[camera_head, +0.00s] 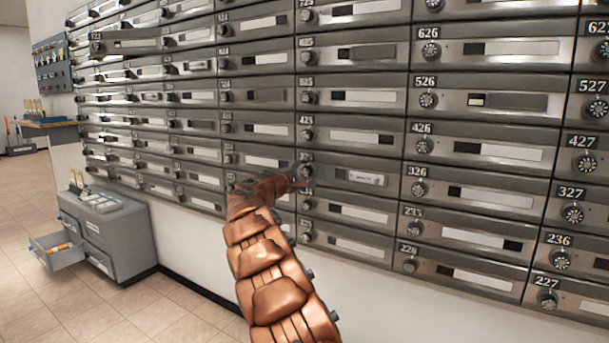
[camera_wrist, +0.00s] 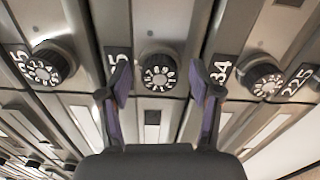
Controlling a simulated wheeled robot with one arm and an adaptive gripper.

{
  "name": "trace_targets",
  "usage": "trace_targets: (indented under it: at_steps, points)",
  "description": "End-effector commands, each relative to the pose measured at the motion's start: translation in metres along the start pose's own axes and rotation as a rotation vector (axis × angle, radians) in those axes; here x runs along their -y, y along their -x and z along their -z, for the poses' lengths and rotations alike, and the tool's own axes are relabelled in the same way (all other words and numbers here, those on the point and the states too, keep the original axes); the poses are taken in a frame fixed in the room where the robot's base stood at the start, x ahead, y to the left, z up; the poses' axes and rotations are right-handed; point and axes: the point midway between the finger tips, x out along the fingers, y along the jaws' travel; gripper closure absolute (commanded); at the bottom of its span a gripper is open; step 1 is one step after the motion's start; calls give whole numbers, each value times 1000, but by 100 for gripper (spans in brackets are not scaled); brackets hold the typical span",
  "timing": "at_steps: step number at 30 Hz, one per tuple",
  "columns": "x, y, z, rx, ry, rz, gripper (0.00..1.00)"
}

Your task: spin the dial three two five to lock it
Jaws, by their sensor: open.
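The dial of mailbox 325 (camera_wrist: 158,73) is the middle dial in the wrist view, black with white numerals around its face. My gripper (camera_wrist: 160,78) is open, with one purple-padded finger on each side of this dial; contact is not clear. In the head view my copper-coloured arm reaches up to the mailbox wall, and my gripper (camera_head: 300,173) is at the left end of the mailbox 325 door (camera_head: 386,174). The dial is mostly hidden there.
Neighbouring dials stand close by: one at the left (camera_wrist: 42,66) and the 234 dial (camera_wrist: 265,80) at the right. A grey cabinet (camera_head: 118,228) with an open drawer (camera_head: 58,254) stands on the floor at left. The tiled floor (camera_head: 150,318) has free room.

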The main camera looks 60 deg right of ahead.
Motion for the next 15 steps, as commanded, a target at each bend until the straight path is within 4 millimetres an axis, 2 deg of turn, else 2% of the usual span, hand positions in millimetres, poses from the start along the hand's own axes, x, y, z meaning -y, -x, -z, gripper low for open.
trace_targets:
  at_steps: [7,15]
  points:
    - [-2,10,1,-2,0,-1,36]
    - [-2,38,0,-1,1,-2,36]
